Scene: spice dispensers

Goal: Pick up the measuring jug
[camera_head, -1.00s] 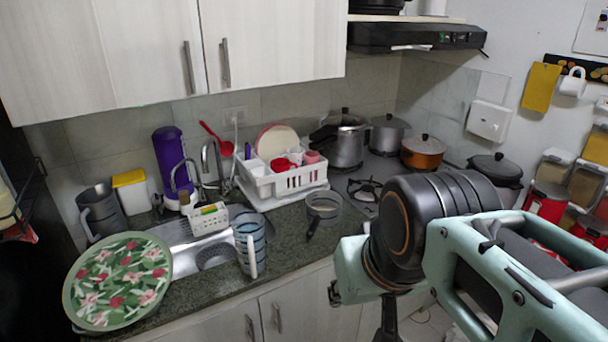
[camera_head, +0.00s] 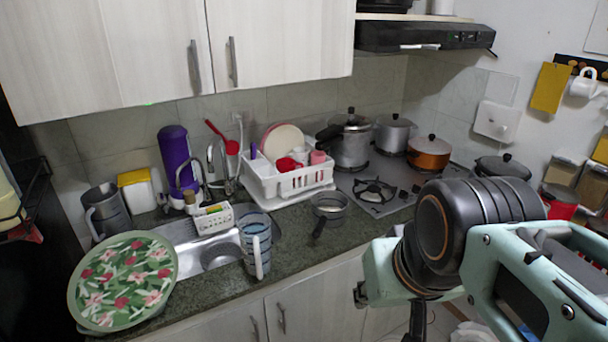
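The measuring jug (camera_head: 256,246) is a clear, bluish jug with printed markings and a pale handle facing the front. It stands upright near the front edge of the dark counter (camera_head: 225,278), just right of the sink. My arm (camera_head: 455,230) is at the lower right, well apart from the jug. My gripper's fingertips do not show; only dark parts hang below the wrist at the bottom edge.
A floral tray (camera_head: 123,281) leans at the counter's left front, near a grey pitcher (camera_head: 107,212). A small pan (camera_head: 329,207) stands right of the jug. A white dish rack (camera_head: 287,180) and purple bottle (camera_head: 177,158) stand behind. Pots occupy the stove (camera_head: 385,196).

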